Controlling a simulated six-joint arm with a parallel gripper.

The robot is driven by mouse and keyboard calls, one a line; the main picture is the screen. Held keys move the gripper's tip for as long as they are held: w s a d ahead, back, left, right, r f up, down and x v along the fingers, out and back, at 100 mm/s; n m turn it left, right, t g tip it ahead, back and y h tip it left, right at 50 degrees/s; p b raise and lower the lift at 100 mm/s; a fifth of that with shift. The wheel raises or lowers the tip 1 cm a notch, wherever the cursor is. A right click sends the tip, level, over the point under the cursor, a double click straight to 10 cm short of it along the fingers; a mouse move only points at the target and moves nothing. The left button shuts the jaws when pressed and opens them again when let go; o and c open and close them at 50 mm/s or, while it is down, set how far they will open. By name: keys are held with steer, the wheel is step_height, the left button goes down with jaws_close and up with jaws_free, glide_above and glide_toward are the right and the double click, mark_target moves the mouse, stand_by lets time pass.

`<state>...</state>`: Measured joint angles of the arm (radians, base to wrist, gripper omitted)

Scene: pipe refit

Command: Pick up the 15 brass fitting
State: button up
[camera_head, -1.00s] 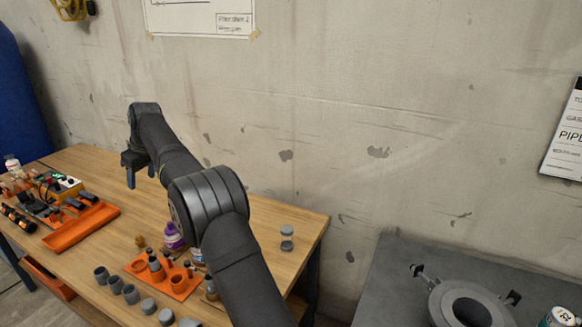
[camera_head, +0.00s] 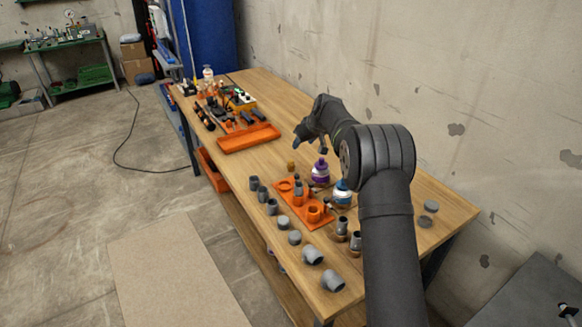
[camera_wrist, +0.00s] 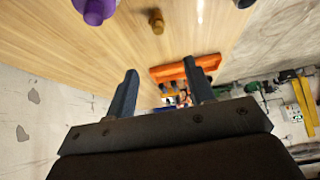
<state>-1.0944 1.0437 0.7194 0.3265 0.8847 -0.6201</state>
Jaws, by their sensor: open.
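A small brass fitting (camera_head: 291,167) stands on the wooden table, left of the purple-capped bottle (camera_head: 320,171). It also shows near the top of the wrist view (camera_wrist: 157,22), beyond my fingertips. My gripper (camera_head: 311,148) is above the table, a little behind and right of the brass fitting in the head view. In the wrist view my gripper (camera_wrist: 160,69) has its two fingers wide apart with nothing between them. No number can be read on the fitting.
An orange holder (camera_head: 310,208) with grey and orange pipe parts lies in front of the bottles. Several grey fittings line the table's front edge. An orange tray (camera_head: 248,138) and tools sit farther left. A blue-capped bottle (camera_head: 342,192) stands near my arm.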

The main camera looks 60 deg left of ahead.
mark_target(291, 161)
steer(key=x, duration=1.5)
steer(key=shift+w+f, duration=0.15)
jaws_close()
